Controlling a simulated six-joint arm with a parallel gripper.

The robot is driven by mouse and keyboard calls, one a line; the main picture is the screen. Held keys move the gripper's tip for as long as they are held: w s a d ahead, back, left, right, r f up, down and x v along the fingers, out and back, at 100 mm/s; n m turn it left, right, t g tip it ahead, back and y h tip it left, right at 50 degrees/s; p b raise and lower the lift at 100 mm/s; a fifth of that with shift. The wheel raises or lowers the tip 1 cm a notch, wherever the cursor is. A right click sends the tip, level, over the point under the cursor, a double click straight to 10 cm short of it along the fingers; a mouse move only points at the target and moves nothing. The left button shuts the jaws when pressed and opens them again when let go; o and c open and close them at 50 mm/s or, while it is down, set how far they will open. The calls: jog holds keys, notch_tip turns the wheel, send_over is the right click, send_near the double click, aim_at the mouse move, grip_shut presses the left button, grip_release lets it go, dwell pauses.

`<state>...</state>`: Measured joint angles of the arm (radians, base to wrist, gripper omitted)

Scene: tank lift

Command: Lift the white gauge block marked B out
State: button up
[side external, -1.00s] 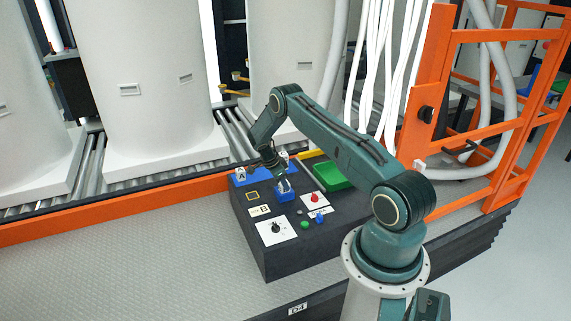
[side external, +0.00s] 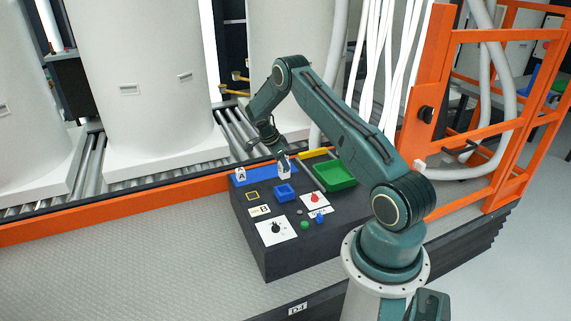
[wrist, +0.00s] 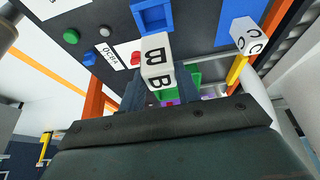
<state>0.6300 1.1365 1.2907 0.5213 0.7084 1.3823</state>
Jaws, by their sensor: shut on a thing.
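My gripper (side external: 282,162) is shut on the white block marked B (wrist: 157,62), with a finger on each side of it in the wrist view. The block (side external: 284,173) hangs above the black console, clear of the small blue square holder (side external: 286,193). The holder looks empty; part of it shows at the top of the wrist view (wrist: 153,16). The white block marked C (wrist: 244,35) stands by the blue strip in the wrist view; in the side view I cannot make it out behind my gripper. The white block marked A (side external: 240,174) stands at the strip's left end.
The blue strip (side external: 259,176) runs along the console's back. A green tray (side external: 335,176) and a yellow bar (side external: 313,154) lie to the right. A dial plate (side external: 276,233), a red knob (side external: 314,198) and a green button (side external: 305,225) are in front.

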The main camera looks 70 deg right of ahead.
notch_tip(320, 180, up, 11)
dwell(0.3)
jog(key=shift+f, duration=0.15)
dwell(0.5)
